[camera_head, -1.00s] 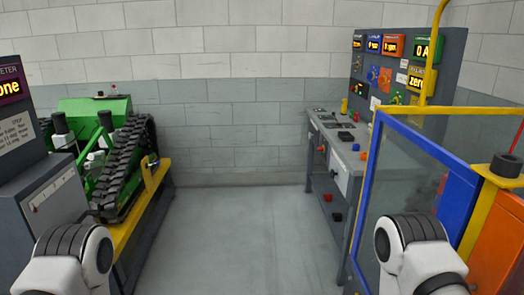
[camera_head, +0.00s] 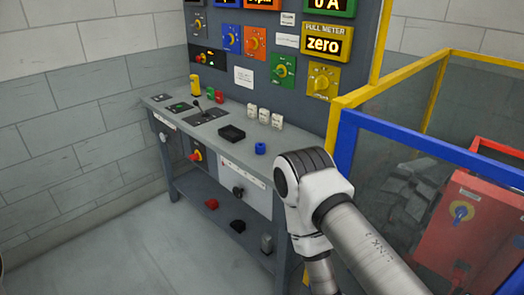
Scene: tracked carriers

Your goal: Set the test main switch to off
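No switch has a label that I can read as the test main switch. A red rotary switch on a yellow plate (camera_head: 196,156) is on the front of the grey workbench (camera_head: 180,135). A black knob (camera_head: 238,190) sits further right on the same front. A red box (camera_head: 475,225) inside the frame at right carries a blue knob on a yellow plate (camera_head: 461,212). My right arm shows in front of the bench's right end, but its gripper is out of view. My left gripper is not in view.
A dark panel above the bench has several coloured dial plates, including a yellow one (camera_head: 322,82) under a meter reading "zero". A blue and yellow guard frame (camera_head: 345,140) stands right of the bench. Floor (camera_head: 135,240) is clear at left.

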